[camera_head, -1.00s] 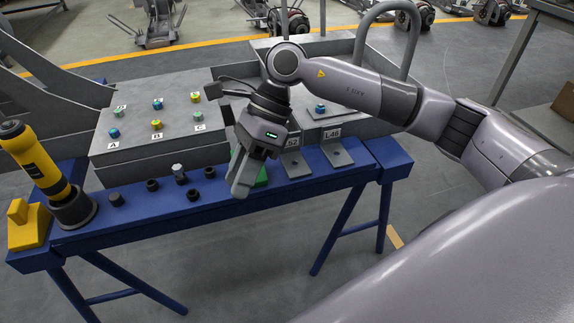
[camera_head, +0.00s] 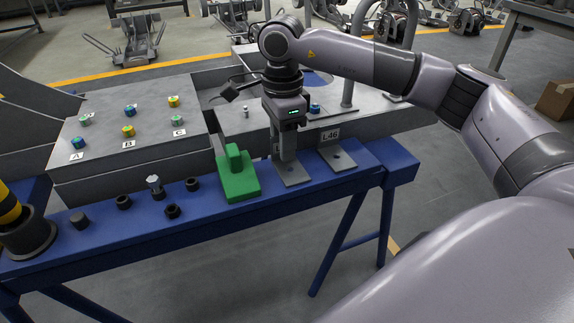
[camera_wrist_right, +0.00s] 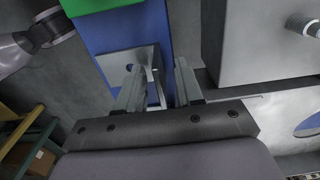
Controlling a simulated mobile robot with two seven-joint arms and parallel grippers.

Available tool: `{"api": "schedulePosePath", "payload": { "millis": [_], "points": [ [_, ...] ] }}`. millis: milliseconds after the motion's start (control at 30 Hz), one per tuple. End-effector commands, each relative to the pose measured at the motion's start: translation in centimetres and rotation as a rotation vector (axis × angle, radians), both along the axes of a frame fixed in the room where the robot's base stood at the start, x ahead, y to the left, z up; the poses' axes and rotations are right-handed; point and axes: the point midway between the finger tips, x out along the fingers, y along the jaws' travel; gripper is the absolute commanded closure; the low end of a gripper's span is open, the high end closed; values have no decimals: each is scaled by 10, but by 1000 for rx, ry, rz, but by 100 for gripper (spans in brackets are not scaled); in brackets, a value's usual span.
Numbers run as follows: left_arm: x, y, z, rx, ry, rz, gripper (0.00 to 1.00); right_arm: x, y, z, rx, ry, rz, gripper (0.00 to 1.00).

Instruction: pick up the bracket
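Two grey metal brackets stand on the blue bench, each with a flat foot and an upright plate. The right-hand bracket (camera_head: 338,156) is labelled L46. The other bracket (camera_head: 292,174) is beside the green block, its upright and label mostly hidden by my right gripper (camera_head: 286,152). That gripper points down over it. In the right wrist view, the fingers of the right gripper (camera_wrist_right: 158,72) are apart, with the upright of this bracket (camera_wrist_right: 118,62) showing between them. I cannot tell whether either finger touches it. My left gripper is out of view.
A green block (camera_head: 238,182) stands just left of the near bracket. Several black cylinders and a bolt are along the blue bench (camera_head: 240,223). A grey panel (camera_head: 130,155) with coloured knobs lies behind. A yellow and black tool (camera_head: 8,208) stands far left.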

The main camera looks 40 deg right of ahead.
Motion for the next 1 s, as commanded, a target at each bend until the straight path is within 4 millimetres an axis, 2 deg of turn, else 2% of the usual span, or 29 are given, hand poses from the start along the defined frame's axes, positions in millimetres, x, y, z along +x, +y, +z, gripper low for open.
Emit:
{"api": "schedulePosePath", "payload": {
  "millis": [100,300,333,433,800,933,1000],
  "points": [
    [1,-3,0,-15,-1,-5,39,0,0,-8,1,-1,0,64],
    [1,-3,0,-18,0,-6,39,0,0,-8,1,-1,-1,64],
    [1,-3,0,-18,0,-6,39,0,0,-8,2,-1,-1,67],
    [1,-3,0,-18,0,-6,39,0,0,-8,2,-1,-1,100],
    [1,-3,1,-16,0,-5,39,0,0,-6,2,-3,-1,100],
    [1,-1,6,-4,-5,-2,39,1,0,8,3,-4,-1,100],
    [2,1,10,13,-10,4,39,1,0,22,4,-5,-1,100]
  ]
}}
